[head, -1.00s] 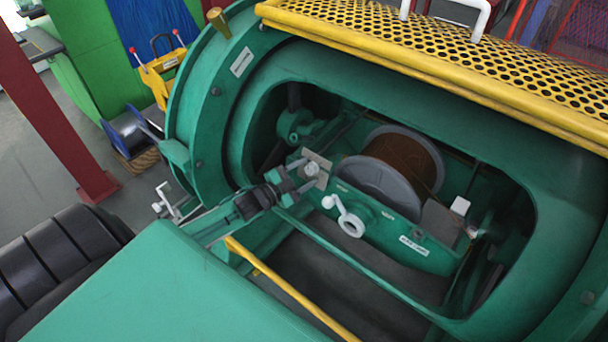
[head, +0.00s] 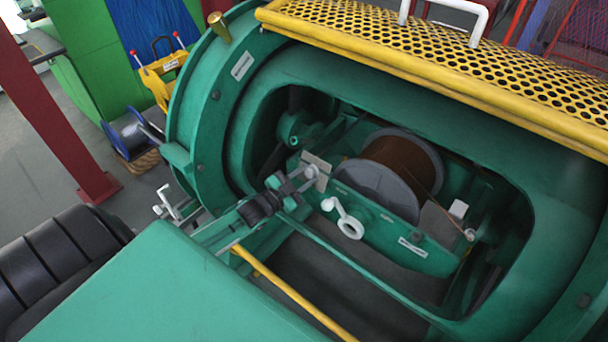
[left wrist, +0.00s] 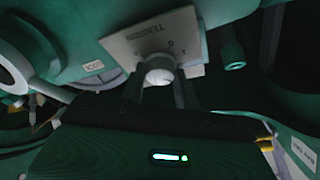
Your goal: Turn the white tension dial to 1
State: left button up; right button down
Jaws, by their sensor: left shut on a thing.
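The white tension dial (head: 311,172) sits on a pale plate (head: 318,163) inside the green machine's opening, left of the wire spool. In the left wrist view the round white dial (left wrist: 160,73) is at the top centre, on the plate (left wrist: 128,43) with "TENSION" lettering and the marks 0 and 1, seen at an angle. My left gripper (head: 298,178) reaches in from the left, with its fingers on either side of the dial, shut on it. The dial's pointer direction is too small to tell. My right gripper does not show in either view.
A white crank handle (head: 346,222) sticks out just right of the dial. The spool (head: 375,188) with brown wire is behind it. The opening's green rim surrounds my arm. A yellow bar (head: 290,292) runs below, and a yellow perforated guard (head: 450,62) is raised above.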

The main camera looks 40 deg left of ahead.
pick_arm(q)
jog(key=n+y+p, duration=0.1)
jog(key=n, duration=0.1)
jog(key=n+y, duration=0.1)
jog(key=n, duration=0.2)
jog(key=shift+d+r+t+p, duration=0.1)
jog(key=shift+d+t+p, duration=0.1)
jog(key=shift+t+p, duration=0.15)
jog(key=n+y+p, duration=0.1)
jog(key=n, duration=0.2)
jog(key=shift+d+n+y, duration=0.1)
jog(key=shift+n+y, duration=0.2)
jog(key=shift+y, duration=0.1)
jog(key=n+y+p, duration=0.1)
jog(key=n+p, duration=0.1)
jog(key=n, duration=0.1)
jog(key=shift+n+y+p, duration=0.3)
jog(key=shift+n+y, duration=0.2)
jog(key=shift+n, duration=0.3)
jog(key=shift+d+n, duration=0.1)
jog(key=shift+n, duration=0.5)
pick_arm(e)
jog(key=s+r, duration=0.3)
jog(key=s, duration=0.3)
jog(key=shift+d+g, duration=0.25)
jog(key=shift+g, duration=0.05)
pick_arm(q)
jog(key=shift+y+p, duration=0.3)
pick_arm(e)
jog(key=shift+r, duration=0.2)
